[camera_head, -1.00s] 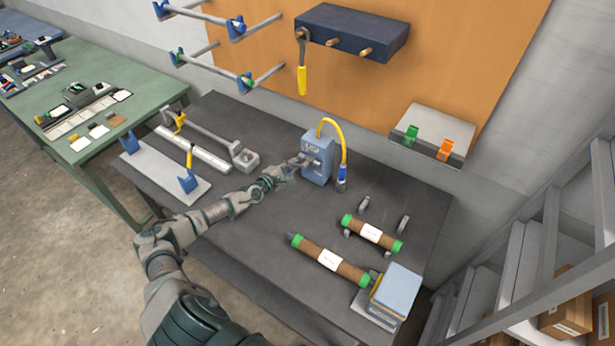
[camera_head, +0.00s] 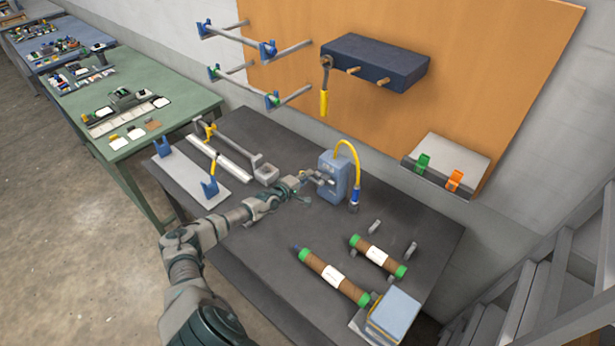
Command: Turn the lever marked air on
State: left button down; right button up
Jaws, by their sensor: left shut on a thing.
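A blue-grey box (camera_head: 334,176) with a yellow hose (camera_head: 354,153) looping from its top to a blue fitting (camera_head: 354,197) stands on the dark table. A small grey lever (camera_head: 325,179) sits on the front of the box; its marking is too small to read. My left gripper (camera_head: 309,181) reaches in from the left at the front of the box. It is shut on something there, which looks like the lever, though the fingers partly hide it. My right gripper is not in view.
On the dark table (camera_head: 265,235), two brown rolls with green ends (camera_head: 334,277) and a stack of blue pads (camera_head: 394,312) lie to the right. A grey plate with blue brackets (camera_head: 190,175) lies left. A dark block with pegs (camera_head: 376,62) hangs above.

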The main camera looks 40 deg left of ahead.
pick_arm(q)
jog(key=shift+d+f, duration=0.15)
jog(key=shift+d, duration=0.05)
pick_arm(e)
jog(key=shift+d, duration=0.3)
pick_arm(q)
jog(key=c, duration=1.2)
grip_release()
jog(key=shift+w, duration=0.1)
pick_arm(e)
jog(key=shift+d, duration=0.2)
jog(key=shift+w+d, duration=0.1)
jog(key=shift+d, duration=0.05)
pick_arm(q)
jog(key=s+r, duration=0.2)
jog(key=s, duration=0.9)
jog(key=shift+s, duration=0.3)
jog(key=shift+r, duration=0.15)
